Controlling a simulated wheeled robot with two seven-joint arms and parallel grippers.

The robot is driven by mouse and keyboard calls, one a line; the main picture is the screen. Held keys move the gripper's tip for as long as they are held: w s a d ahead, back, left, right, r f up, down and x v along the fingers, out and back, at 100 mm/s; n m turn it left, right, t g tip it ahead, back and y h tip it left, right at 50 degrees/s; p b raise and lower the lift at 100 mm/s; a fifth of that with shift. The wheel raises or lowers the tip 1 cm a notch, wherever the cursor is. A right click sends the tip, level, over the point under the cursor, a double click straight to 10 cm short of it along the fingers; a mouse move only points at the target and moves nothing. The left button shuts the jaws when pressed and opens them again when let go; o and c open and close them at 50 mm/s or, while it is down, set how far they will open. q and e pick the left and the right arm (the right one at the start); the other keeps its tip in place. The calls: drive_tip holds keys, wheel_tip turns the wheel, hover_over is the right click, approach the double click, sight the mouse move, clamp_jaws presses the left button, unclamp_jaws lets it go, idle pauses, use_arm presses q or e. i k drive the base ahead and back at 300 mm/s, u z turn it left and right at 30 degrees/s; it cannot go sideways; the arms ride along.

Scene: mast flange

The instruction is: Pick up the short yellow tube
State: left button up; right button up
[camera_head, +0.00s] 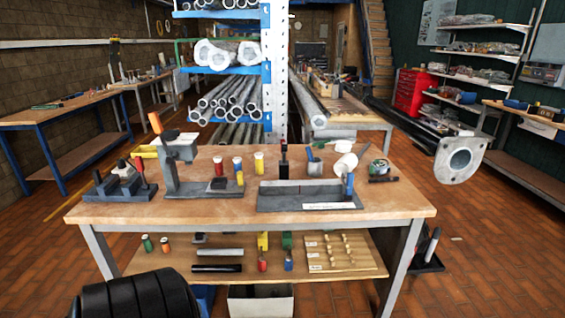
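A short yellow tube (240,179) stands on the wooden workbench (395,204), just right of a small dark block. A taller yellow tube with a pale top (259,162) stands behind it to the right. A red tube (217,165) and a blue tube (237,164) stand behind it to the left. Neither of my grippers shows.
A grey press-like stand (171,165) is left of the tubes and a grey metal tray (272,205) is right of them. A grey flange (460,160) is right of the bench. A black ribbed object (135,297) fills the lower left. Floor around the bench is mostly clear.

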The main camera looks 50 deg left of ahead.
sight(259, 162)
drive_tip(key=u, duration=0.45)
drive_tip(key=i, duration=1)
drive_tip(key=u, duration=0.75)
